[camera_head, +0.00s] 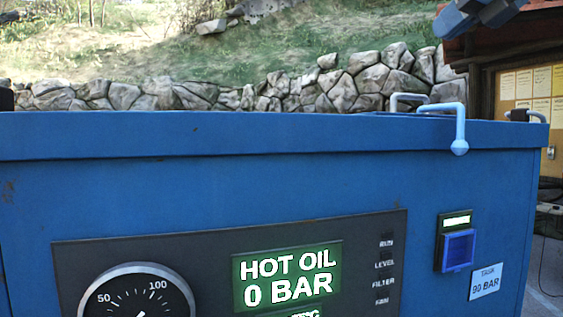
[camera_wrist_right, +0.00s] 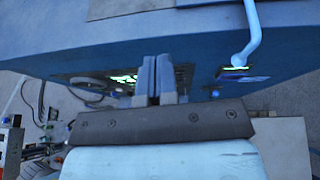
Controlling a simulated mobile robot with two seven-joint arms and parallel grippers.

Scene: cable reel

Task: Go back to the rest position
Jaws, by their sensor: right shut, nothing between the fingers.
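My right gripper (camera_head: 452,20) is at the top right corner of the head view, cut off by the frame's upper edge. It shows above the lid's right part and looks clear of it. In the right wrist view its two fingers (camera_wrist_right: 154,78) are together, with nothing between them. My left gripper is in neither view. The blue machine (camera_head: 200,178) fills the lower part of the head view. A pale blue bent handle (camera_head: 459,120) with a rounded end hangs over its front edge at the right; it also shows in the right wrist view (camera_wrist_right: 252,32).
The machine's front carries a gauge (camera_head: 138,300), a display (camera_head: 287,276) reading "HOT OIL 0 BAR", a blue switch (camera_head: 458,248) and a label (camera_head: 486,281) reading "TASK 90 BAR". A stone wall (camera_head: 345,85) and a notice board (camera_head: 527,90) stand behind.

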